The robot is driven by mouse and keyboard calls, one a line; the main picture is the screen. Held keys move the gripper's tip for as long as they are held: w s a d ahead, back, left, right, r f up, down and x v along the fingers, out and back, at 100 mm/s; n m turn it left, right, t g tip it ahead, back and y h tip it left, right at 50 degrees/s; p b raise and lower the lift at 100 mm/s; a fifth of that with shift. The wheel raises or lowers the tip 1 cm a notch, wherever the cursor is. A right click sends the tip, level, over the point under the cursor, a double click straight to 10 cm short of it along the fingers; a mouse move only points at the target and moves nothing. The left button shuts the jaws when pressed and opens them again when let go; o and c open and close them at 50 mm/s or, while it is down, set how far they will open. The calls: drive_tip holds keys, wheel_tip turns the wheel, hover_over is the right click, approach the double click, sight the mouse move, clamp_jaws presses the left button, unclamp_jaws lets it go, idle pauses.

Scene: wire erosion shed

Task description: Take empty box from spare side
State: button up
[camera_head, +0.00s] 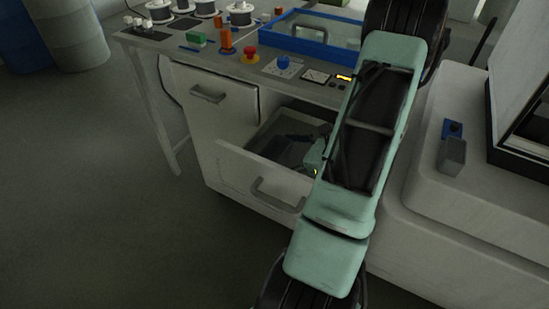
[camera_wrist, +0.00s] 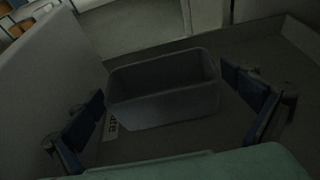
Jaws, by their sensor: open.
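An empty grey open-topped box (camera_wrist: 165,105) stands upright on the floor of an open drawer (camera_wrist: 228,142) in the wrist view. My gripper (camera_wrist: 165,92) is open, with one blue-padded finger on each side of the box. The left finger looks close to the box wall; I cannot tell whether either finger touches it. In the head view, the pulled-out drawer (camera_head: 238,162) is under the workbench, and my gripper (camera_head: 312,138) reaches down into it. My arm hides the drawer's right part, and the box is not clear there.
The workbench (camera_head: 165,43) above holds a blue-rimmed tray (camera_head: 292,46), a red button (camera_head: 250,54), a green block (camera_head: 196,39) and several spools. Drawer walls surround my gripper. A pale machine (camera_head: 480,160) stands at the right.

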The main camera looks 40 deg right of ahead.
drive_tip(key=shift+w+a+f, duration=0.1)
drive_tip(key=shift+w+f, duration=0.05)
drive_tip(key=shift+w, duration=0.2)
drive_tip(key=shift+c, duration=0.4)
drive_tip(key=c, duration=1.1)
drive_tip(key=shift+o, duration=0.2)
